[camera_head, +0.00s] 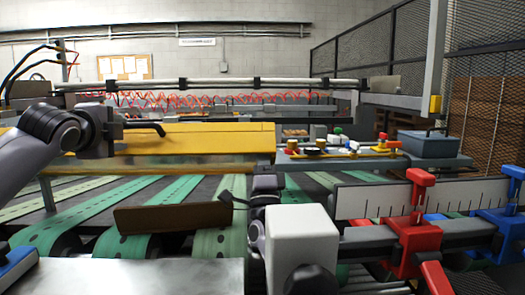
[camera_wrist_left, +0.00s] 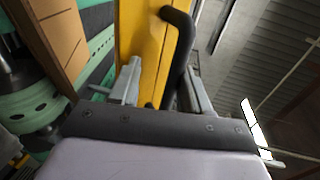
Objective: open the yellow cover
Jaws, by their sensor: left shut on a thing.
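The yellow cover (camera_head: 210,138) is a long, flat panel lying across the machine at the middle left of the head view. A black bar handle (camera_head: 146,127) sticks out at its left part. My left gripper (camera_head: 112,130) reaches in from the left and is shut on this handle. In the left wrist view, the black handle (camera_wrist_left: 181,55) curves up between the two grey fingers of the left gripper (camera_wrist_left: 163,88), with the yellow cover (camera_wrist_left: 138,35) beside it. The fingertips are partly hidden in the head view.
Green belts (camera_head: 90,205) run below the cover. A brown board (camera_head: 172,216) stands in front on the belts. A white block (camera_head: 300,245) and red clamps (camera_head: 418,235) are at the front right. A blue-grey box (camera_head: 428,145) sits behind them.

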